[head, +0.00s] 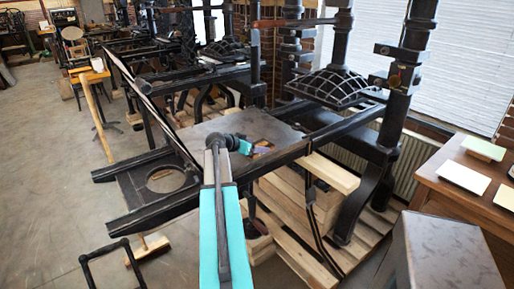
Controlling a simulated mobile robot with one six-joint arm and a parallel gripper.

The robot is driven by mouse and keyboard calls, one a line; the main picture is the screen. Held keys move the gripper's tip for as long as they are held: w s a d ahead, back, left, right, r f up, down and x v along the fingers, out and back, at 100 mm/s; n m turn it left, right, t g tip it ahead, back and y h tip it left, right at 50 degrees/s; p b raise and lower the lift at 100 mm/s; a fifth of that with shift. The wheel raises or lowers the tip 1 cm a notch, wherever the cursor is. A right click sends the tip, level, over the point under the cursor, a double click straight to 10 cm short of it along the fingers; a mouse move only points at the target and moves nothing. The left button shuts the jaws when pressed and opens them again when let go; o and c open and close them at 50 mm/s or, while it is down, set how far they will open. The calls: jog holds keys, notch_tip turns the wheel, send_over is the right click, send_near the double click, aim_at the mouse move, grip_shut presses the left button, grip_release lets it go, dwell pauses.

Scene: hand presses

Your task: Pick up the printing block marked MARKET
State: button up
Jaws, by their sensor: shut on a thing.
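My gripper (254,149) is at the end of my teal and black arm, over the flat metal bed (215,128) of the nearest hand press. It is shut on a small tan block (263,150), which shows only as a patch beside the wrist. The wrist and fingers hide most of it. I cannot read any marking, so I cannot tell whether it says MARKET. I cannot tell whether the block touches the bed or is lifted off it.
The press's domed platen (335,88) and black uprights stand right of the bed. A wooden desk (440,175) at the right holds a green card (483,149) and pale cards. Pallet timbers lie under the press. The concrete floor (45,150) at the left is largely clear.

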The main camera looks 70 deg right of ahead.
jog(key=shift+r, duration=0.2)
jog(key=c, duration=0.3)
jog(key=shift+r+b, duration=0.8)
jog(key=shift+r, duration=0.75)
jog(key=shift+c, duration=0.2)
jog(key=s+a+r+b, duration=0.1)
jog(key=s+a+b, duration=0.2)
jog(key=s+a, duration=0.6)
jog(key=shift+s+a+r, duration=0.15)
jog(key=shift+s+r, duration=0.05)
jog(key=shift+s, duration=1.85)
